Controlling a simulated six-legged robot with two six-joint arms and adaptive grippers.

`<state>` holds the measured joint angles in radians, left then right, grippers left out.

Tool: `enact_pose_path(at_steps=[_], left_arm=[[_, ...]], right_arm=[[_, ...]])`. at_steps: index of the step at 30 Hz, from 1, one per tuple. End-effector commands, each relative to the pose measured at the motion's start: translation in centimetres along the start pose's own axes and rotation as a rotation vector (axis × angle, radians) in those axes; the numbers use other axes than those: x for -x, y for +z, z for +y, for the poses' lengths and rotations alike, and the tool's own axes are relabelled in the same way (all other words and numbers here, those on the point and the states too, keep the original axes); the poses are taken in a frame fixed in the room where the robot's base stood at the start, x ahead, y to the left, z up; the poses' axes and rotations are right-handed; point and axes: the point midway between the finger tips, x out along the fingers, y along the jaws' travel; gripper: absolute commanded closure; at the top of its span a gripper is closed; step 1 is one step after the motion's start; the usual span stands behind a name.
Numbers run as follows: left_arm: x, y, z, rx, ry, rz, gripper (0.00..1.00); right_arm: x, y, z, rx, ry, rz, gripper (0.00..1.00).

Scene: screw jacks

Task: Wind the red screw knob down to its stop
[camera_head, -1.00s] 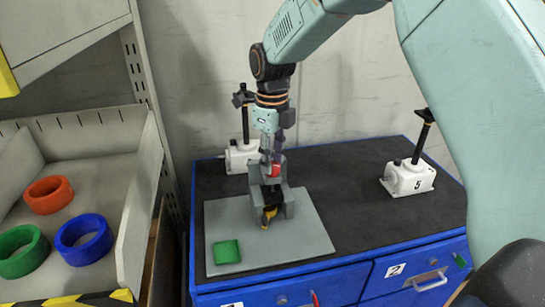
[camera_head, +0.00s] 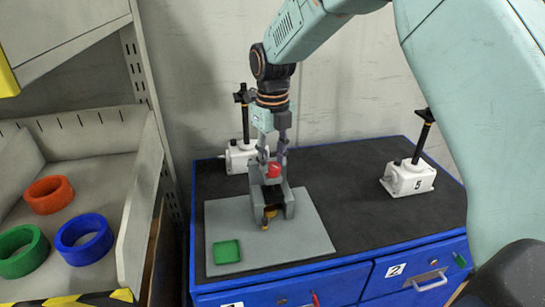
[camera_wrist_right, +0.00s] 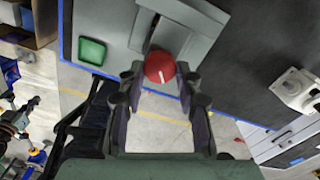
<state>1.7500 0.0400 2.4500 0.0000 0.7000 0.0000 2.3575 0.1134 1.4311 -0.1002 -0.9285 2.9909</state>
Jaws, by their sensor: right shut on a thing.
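The red screw knob (camera_head: 274,170) sits on top of the grey screw jack (camera_head: 287,200), which stands on a light grey plate (camera_head: 310,232). My right gripper (camera_head: 271,163) comes down from above with a finger on each side of the knob and is shut on it. In the right wrist view the knob (camera_wrist_right: 159,67) shows a white mark and lies between the fingertips (camera_wrist_right: 161,78). A yellow-brown part (camera_head: 268,214) shows at the jack's front. The gap under the knob is hard to see. My left gripper is not in view.
A green square tray (camera_head: 227,252) lies on the plate's front left. White jacks with black posts stand behind (camera_head: 240,157) and at the right (camera_head: 408,178) of the dark bench top. Left, a bin holds orange, green and blue rings (camera_head: 84,240).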

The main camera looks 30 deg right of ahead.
Motion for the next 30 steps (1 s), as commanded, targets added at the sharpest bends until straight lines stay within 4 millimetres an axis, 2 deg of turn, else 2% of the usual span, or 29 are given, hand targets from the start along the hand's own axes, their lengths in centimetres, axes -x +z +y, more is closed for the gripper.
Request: enact_pose_path(at_steps=[1,5,6,14,24,26,30], left_arm=[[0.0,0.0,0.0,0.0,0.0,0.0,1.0],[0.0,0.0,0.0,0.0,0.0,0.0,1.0],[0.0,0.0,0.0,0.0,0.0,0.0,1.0],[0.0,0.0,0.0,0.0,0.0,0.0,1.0],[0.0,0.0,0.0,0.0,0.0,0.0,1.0],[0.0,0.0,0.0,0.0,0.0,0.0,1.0],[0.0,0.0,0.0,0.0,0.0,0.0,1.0]], right_arm=[[0.6,0.5,-0.1,0.0,-0.004,-0.018,0.97],[0.6,0.5,-0.1,0.001,-0.004,-0.018,0.97],[0.6,0.5,-0.1,0.001,-0.004,-0.018,0.65],[0.3,0.3,-0.1,0.002,-0.002,-0.01,0.43],[0.4,0.1,0.0,0.002,-0.001,-0.006,0.43],[0.9,0.2,-0.1,0.002,-0.001,-0.006,0.43],[3.2,0.2,-0.1,0.002,-0.002,-0.009,0.43]])
